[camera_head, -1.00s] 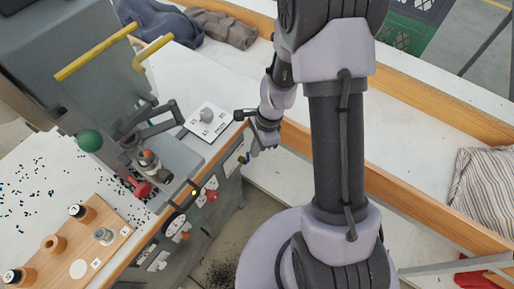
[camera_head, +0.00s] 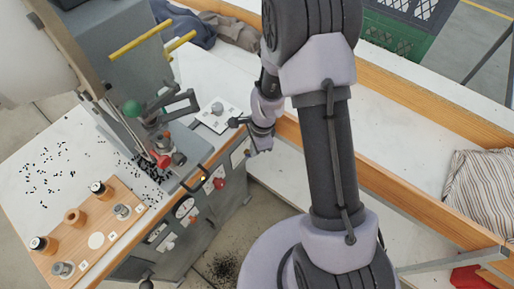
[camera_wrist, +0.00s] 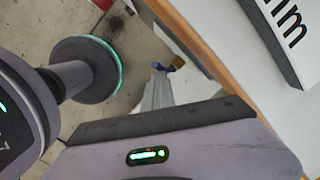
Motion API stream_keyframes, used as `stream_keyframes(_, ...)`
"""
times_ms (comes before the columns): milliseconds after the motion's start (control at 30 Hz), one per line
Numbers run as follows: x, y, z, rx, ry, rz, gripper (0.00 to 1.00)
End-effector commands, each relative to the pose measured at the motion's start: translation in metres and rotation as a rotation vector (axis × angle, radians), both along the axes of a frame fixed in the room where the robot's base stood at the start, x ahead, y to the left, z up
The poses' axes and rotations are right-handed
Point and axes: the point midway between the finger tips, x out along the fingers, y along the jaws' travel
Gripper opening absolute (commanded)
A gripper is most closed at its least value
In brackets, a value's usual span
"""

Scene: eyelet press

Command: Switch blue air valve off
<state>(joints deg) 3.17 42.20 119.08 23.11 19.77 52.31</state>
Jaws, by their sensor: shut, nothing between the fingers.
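The air valve shows in the wrist view as a small blue handle (camera_wrist: 158,67) next to a brass body (camera_wrist: 175,62), by the wooden bench edge. My gripper (camera_wrist: 157,78) is shut and empty, with its grey fingertips right at the blue handle. Whether they touch it, and which way the handle is turned, I cannot tell. In the head view my gripper (camera_head: 250,150) is low beside the press bench's right front corner, and the valve is mostly hidden by it.
The grey eyelet press (camera_head: 115,70) with yellow handles stands on the bench. A long wood-edged table (camera_head: 400,118) runs to the right.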

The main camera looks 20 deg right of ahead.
Motion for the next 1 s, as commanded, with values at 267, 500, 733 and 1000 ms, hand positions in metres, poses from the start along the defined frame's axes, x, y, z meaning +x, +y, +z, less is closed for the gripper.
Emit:
stream_keyframes(267,-0.009,0.011,-0.001,-0.037,-0.025,0.003,0.0)
stream_keyframes(500,-0.011,0.015,-0.004,-0.096,-0.068,0.002,0.0)
stream_keyframes(733,-0.012,0.016,-0.006,-0.109,-0.079,0.0,0.0)
stream_keyframes(1000,-0.012,0.016,-0.006,-0.109,-0.079,0.0,0.0)
